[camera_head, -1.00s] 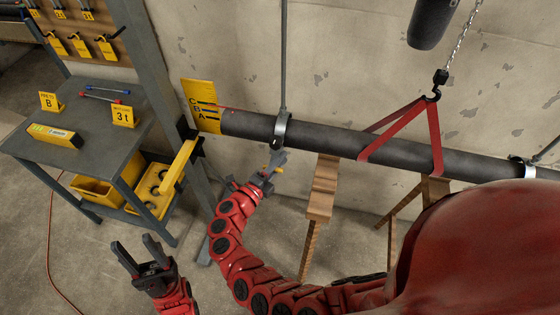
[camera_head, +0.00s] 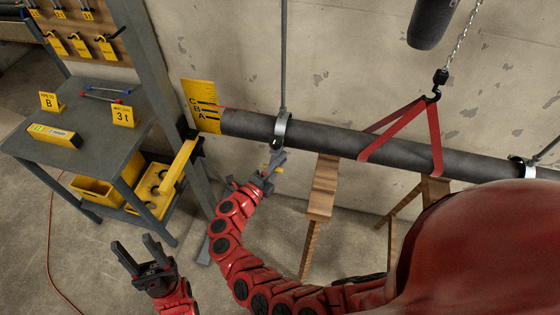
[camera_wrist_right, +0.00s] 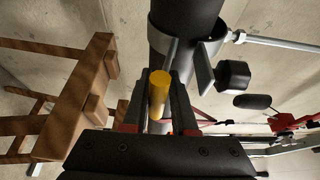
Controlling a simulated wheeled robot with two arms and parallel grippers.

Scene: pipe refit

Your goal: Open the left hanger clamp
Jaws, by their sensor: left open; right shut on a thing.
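The left hanger clamp (camera_head: 282,131) is a metal band around the dark pipe (camera_head: 345,143), hung from a vertical rod. It also shows in the right wrist view (camera_wrist_right: 222,48). My right gripper (camera_head: 272,168) is just below it, shut on a yellow lever (camera_wrist_right: 159,92). In the right wrist view the lever stands between the fingers, close under the pipe and the clamp's metal tabs. I cannot tell whether the clamp band is open. My left gripper (camera_head: 143,254) is open and empty, low at the left, well away from the pipe.
A red sling (camera_head: 434,140) on a hook and chain (camera_head: 459,50) is around the pipe. Wooden stands (camera_head: 321,190) are under it. A second clamp (camera_head: 528,169) holds the pipe at right. A cart (camera_head: 75,155) and yellow letter board (camera_head: 200,95) are at left.

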